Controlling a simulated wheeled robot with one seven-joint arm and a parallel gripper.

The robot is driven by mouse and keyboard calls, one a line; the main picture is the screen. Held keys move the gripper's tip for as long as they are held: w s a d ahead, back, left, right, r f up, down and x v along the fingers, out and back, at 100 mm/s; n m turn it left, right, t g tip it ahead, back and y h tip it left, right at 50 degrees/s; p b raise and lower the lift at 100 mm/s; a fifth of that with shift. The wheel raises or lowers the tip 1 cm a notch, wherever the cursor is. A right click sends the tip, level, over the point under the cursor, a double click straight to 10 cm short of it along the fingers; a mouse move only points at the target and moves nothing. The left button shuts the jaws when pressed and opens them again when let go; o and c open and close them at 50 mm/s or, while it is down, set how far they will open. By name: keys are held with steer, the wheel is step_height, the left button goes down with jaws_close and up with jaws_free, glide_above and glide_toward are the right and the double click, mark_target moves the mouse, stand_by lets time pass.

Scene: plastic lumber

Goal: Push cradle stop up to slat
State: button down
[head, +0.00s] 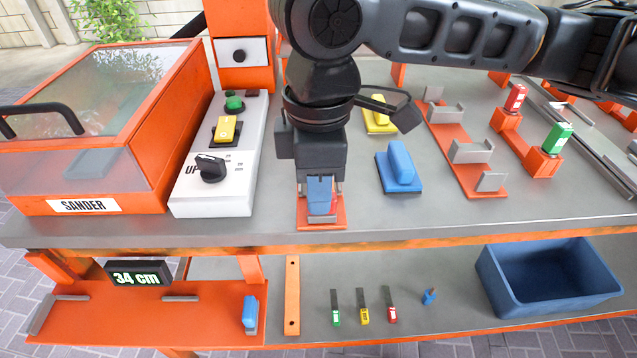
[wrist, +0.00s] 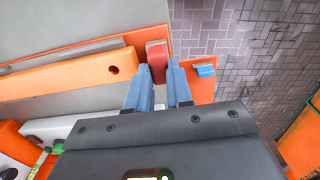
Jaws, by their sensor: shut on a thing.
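In the wrist view a red block (wrist: 157,56), which I take to be the cradle stop, sits between the blue fingertips of my gripper (wrist: 160,75). My gripper is shut on it. The orange slat (wrist: 70,78), with a hole near its end, lies to the left, its end close to the stop. I cannot tell whether they touch. In the head view my gripper (head: 321,200) points down over that plate (head: 305,222); my arm hides the slat.
The sander (head: 85,190) and its white control panel (head: 190,200) stand left of my gripper. A blue handled block (head: 400,172) stands close on the right. Further right is an orange rack with metal cradles (head: 478,168). The bench front edge is near.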

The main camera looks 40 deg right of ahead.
steer(key=shift+w, duration=0.1)
steer(key=shift+w+d+r+p, duration=0.15)
steer(key=shift+w+d+p, duration=0.1)
steer(key=shift+w+p, duration=0.05)
steer(key=shift+w+d, duration=0.3)
steer(key=shift+w, duration=0.1)
steer(key=c, duration=1)
jaws_free()
step_height(320, 180, up, 8)
steer(key=p, duration=0.1)
steer(key=shift+f, duration=0.2)
